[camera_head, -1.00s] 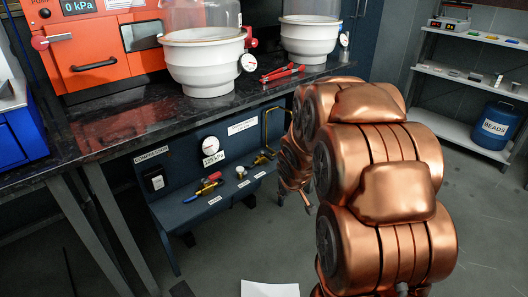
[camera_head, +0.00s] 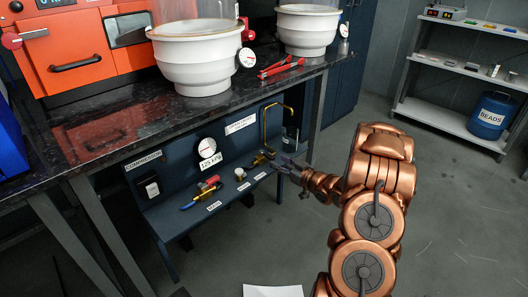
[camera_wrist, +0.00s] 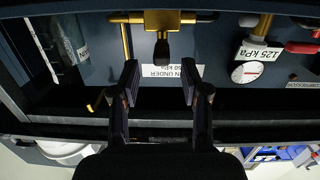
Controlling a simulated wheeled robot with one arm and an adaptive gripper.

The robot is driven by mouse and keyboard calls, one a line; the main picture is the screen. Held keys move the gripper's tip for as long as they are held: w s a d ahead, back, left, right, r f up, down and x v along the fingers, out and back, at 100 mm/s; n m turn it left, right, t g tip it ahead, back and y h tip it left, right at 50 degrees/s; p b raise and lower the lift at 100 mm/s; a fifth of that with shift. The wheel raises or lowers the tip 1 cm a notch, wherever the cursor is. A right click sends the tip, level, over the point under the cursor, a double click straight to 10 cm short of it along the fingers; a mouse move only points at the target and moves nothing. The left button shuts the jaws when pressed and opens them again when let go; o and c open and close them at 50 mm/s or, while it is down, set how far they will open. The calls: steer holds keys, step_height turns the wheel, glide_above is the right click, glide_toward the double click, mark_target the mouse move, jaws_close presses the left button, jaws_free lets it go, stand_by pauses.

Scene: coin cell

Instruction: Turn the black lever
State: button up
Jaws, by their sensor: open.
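The black lever (camera_wrist: 161,50) sits on a brass pipe fitting in the wrist view, just beyond and between my fingertips. My gripper (camera_wrist: 160,82) is open and empty, its two dark fingers pointing at the lever with a gap left before it. In the head view my gripper (camera_head: 286,167) reaches in from the right toward the brass valve (camera_head: 262,157) at the right end of the blue panel shelf. The lever is too small there to make out clearly. A white label (camera_wrist: 168,72), partly hidden by the fingers, lies near the lever.
A gauge (camera_head: 207,148) marked 125 kPa and a red-and-blue handled valve (camera_head: 203,192) are left along the panel. A bent brass pipe (camera_head: 277,118) rises behind my gripper. The dark worktop (camera_head: 130,118) overhangs the panel. Floor at right is clear.

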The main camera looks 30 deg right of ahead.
mark_target(267, 153)
steer(key=shift+s+r+t, duration=0.1)
steer(key=shift+t, duration=0.4)
steer(key=shift+b+x, duration=1)
steer(key=shift+x, duration=2.8)
steer(key=shift+a, duration=0.1)
jaws_close()
